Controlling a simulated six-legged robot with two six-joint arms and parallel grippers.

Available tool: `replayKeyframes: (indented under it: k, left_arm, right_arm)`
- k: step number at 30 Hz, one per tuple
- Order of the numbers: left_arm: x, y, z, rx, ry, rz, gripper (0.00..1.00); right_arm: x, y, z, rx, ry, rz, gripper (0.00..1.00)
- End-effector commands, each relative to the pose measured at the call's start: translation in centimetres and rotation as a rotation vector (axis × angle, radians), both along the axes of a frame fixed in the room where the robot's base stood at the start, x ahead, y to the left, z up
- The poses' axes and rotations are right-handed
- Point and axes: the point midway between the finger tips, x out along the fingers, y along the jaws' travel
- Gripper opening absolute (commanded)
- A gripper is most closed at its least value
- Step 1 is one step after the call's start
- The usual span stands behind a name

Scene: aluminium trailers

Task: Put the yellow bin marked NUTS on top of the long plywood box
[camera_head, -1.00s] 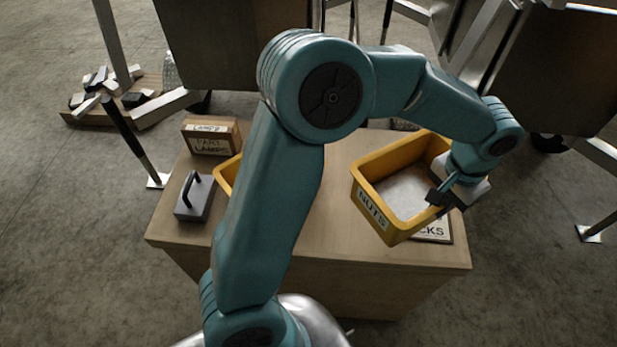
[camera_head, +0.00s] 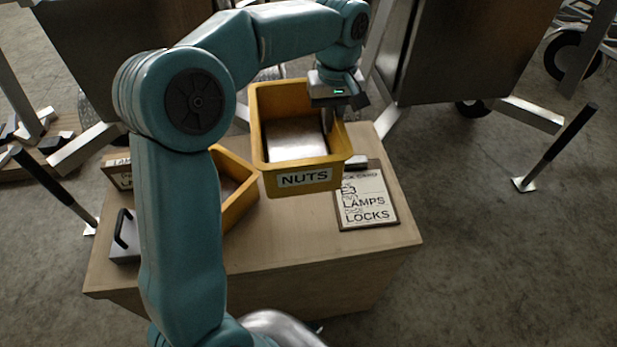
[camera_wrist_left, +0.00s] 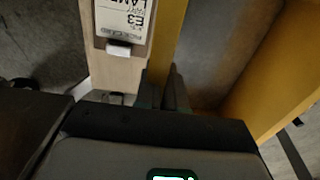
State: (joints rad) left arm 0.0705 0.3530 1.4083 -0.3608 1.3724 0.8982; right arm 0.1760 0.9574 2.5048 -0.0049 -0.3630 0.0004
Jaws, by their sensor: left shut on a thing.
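The yellow bin marked NUTS (camera_head: 303,179) is in the middle of the head view, its label wall facing me. It looks raised above the wooden workbench (camera_head: 275,235). A pale block or sheet lies inside it. My left gripper (camera_head: 333,115) is shut on the bin's right wall, near the far corner. In the left wrist view, the fingers (camera_wrist_left: 165,92) straddle the yellow wall (camera_wrist_left: 170,40). A small wooden box labelled LAMPS (camera_head: 115,165) is at the bench's left, partly behind my arm. I cannot tell whether it is the long plywood box. My right gripper is out of view.
A second yellow bin (camera_head: 232,190) stands on the bench, partly behind my arm. A clipboard card (camera_head: 365,203) lies at the right. A grey block with a black handle (camera_head: 124,238) is at the left. Trailers (camera_head: 465,50) stand behind. The bench's front strip is clear.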

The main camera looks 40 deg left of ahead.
Motion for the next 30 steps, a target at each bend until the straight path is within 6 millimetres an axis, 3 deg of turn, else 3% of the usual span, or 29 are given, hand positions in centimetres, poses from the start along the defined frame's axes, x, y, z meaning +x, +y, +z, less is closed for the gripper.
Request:
replayKeyframes:
  k: [12,30]
  left_arm:
    - [0.1,0.0,-10.8,0.000,0.004,0.000,0.00]
    - [0.1,0.0,-18.1,0.001,0.001,0.000,0.00]
  right_arm:
    - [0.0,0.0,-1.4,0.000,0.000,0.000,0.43]
    - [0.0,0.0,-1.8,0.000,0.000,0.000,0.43]
